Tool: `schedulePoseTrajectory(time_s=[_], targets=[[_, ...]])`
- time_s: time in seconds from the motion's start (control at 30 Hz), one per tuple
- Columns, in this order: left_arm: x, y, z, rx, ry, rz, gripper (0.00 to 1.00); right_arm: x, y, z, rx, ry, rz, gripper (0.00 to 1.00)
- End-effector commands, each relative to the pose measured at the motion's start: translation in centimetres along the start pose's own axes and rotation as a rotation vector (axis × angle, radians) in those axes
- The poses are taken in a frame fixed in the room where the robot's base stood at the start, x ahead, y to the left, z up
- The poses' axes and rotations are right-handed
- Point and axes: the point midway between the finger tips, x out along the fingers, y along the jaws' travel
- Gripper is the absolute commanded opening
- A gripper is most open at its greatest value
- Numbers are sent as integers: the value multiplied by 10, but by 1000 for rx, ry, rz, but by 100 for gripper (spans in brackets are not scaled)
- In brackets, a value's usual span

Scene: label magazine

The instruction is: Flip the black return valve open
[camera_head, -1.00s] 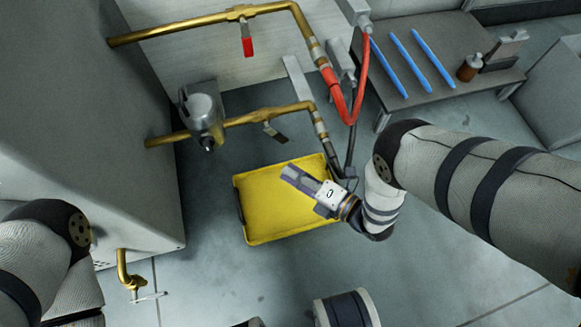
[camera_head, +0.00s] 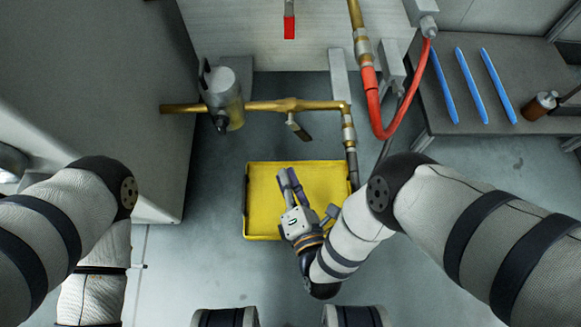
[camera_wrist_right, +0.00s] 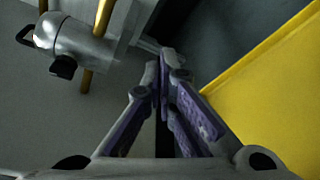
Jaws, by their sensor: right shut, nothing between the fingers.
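The black return valve is on the lower brass pipe (camera_head: 265,106) in the head view. Its short dark lever (camera_head: 298,127) hangs from the valve body, slanting down and right, angled away from the pipe. My right gripper (camera_head: 287,174) is below the lever in the picture, over the yellow tray, apart from the lever. Its purple-grey fingers are shut and empty; they also show in the wrist view (camera_wrist_right: 163,62). I cannot make out the lever in the wrist view. My left arm comes in at the left; its gripper is out of view.
A yellow tray (camera_head: 322,227) lies on the floor under my right gripper. A grey metal canister (camera_head: 224,88) sits on the pipe left of the valve. A red-handled valve (camera_head: 289,26) is above. A red hose (camera_head: 377,115) and a table (camera_head: 470,124) with blue rods are right.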

Motion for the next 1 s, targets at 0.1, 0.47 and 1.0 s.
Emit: schedulePoseTrajectory(time_s=[0.1, 0.47, 1.0], targets=[[10, 0, -4, 2, -24, -1, 40, 27, -5, -2, 2, 0, -1, 0], [18, 1, -12, 7, -39, -1, 40, 70, 0, 21, 0, 0, -1, 0], [18, 1, -12, 7, -38, -1, 40, 63, -1, 37, 0, 1, 0, 0]])
